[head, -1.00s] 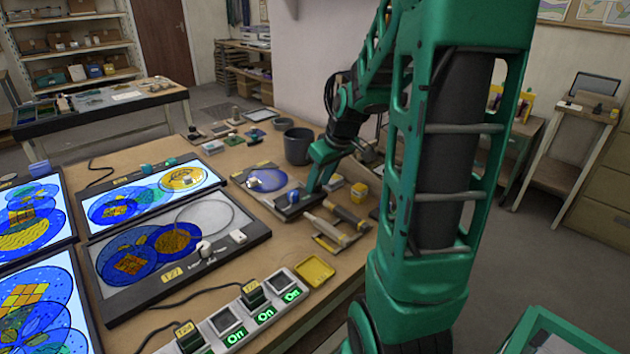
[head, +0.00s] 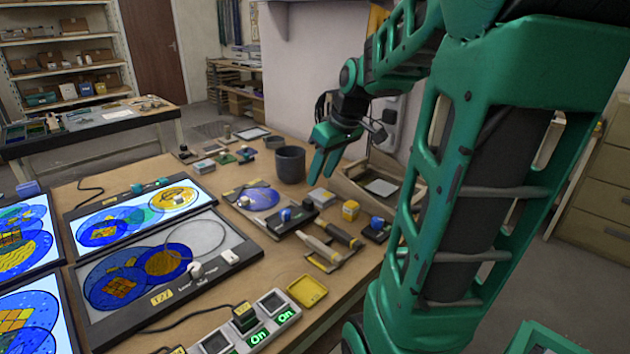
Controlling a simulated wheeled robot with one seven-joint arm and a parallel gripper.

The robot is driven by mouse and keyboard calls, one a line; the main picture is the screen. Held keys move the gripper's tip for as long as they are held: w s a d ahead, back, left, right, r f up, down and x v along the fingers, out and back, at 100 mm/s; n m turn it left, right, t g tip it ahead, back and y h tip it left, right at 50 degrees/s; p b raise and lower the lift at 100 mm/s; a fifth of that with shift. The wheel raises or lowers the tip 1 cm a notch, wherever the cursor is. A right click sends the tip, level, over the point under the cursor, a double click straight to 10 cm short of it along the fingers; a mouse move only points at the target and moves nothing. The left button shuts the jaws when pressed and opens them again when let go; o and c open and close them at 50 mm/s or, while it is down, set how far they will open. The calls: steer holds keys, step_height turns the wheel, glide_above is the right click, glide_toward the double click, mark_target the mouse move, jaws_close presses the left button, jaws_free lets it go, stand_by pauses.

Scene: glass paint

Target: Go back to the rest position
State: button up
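My gripper (head: 322,170) hangs above the back right part of the workbench, fingers pointing down. A gap shows between the fingers, and nothing is seen held in it. My green arm reaches in from the right and hides part of the bench. Below the gripper, a dark block with a blue knob (head: 286,215) stands on the bench, apart from the fingers.
A dark cup (head: 290,164) stands just left of the gripper. An open wooden tray (head: 350,186) is to its right. Brushes or tools (head: 325,250), a yellow dish (head: 306,291), a power strip (head: 250,330) and light panels (head: 165,265) cover the front and left.

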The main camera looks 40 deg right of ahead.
steer(key=shift+r, duration=0.1)
stand_by(0.5)
steer(key=s+a+f+m+g, duration=0.2)
steer(key=s+a+f+m, duration=0.1)
steer(key=s, duration=0.7)
steer(key=s+a+f+m+g, duration=0.2)
steer(key=s+a, duration=0.4)
steer(key=s, duration=0.4)
step_height(320, 180, down, 2)
steer(key=shift+a+f+m+g, duration=0.1)
steer(key=shift+a+m+g, duration=0.2)
steer(key=shift+m, duration=0.6)
steer(key=shift+w, duration=0.1)
steer(key=shift+w+d+f, duration=0.1)
steer(key=shift+w+f, duration=0.2)
steer(key=shift+w, duration=0.45)
steer(key=shift+s+r, duration=0.1)
steer(key=shift+s, duration=0.05)
